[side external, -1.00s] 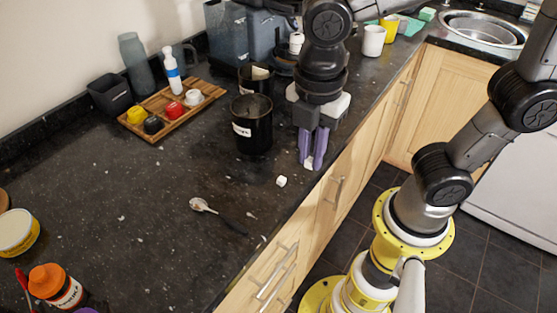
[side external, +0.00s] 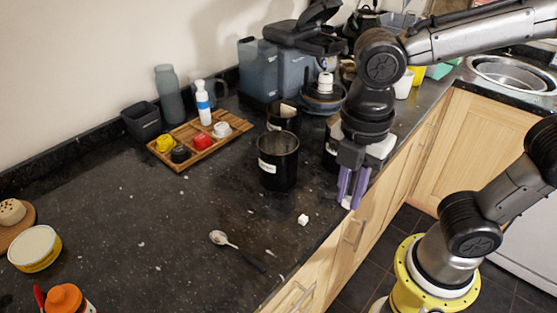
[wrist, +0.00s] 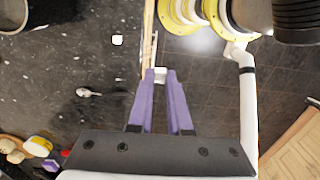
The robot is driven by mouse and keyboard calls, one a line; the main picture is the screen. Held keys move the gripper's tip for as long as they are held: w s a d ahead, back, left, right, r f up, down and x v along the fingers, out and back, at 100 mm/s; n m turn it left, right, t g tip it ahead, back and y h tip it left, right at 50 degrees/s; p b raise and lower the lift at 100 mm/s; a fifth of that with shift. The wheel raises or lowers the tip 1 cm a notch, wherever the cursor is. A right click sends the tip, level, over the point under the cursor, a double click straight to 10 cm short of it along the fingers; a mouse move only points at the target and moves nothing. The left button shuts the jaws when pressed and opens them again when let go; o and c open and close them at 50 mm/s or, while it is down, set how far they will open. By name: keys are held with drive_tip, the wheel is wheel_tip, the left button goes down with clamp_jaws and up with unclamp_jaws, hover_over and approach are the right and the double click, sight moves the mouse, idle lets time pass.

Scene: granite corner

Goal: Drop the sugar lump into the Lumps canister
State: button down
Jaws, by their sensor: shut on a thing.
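My gripper (side external: 350,203) points down near the counter's front edge. Its purple fingers are shut on a small white sugar lump (wrist: 160,74), seen between the fingertips in the wrist view; a bit of white also shows at the tips in the side view. A black open-topped canister (side external: 278,168) with a white label stands left of my gripper. A second dark canister (side external: 283,112) with a label is behind it. A third dark canister (side external: 331,150) is mostly hidden by my gripper. I cannot read the labels. Another white lump (side external: 303,219) lies on the counter.
A spoon (side external: 222,238) lies left of the loose lump. A wooden tray (side external: 228,139) with small pots and a bottle stands behind left. A coffee machine (side external: 300,70) is at the back. Tubs stand at the front left. The middle-left counter is mostly clear.

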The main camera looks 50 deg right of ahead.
drive_tip(key=w+d+r+n, duration=0.1)
drive_tip(key=w+d+r, duration=0.15)
drive_tip(key=w, duration=0.65)
drive_tip(key=w+d+r+n, duration=0.1)
drive_tip(key=w+r, duration=0.3)
drive_tip(key=w, duration=0.5)
drive_tip(key=shift+w+d+f+m, duration=0.35)
drive_tip(key=shift+w+d+f, duration=0.3)
drive_tip(key=shift+d+f, duration=0.5)
drive_tip(key=shift+w+d+f+m, duration=0.3)
drive_tip(key=shift+w+d+f, duration=0.4)
drive_tip(key=shift+f, duration=0.9)
drive_tip(key=shift+w+d+f+m, duration=0.35)
drive_tip(key=shift+w+d+f, duration=0.2)
drive_tip(key=shift+d+f, duration=0.65)
drive_tip(key=shift+a+f, duration=0.15)
drive_tip(key=c, duration=0.8)
unclamp_jaws()
drive_tip(key=shift+o, duration=0.2)
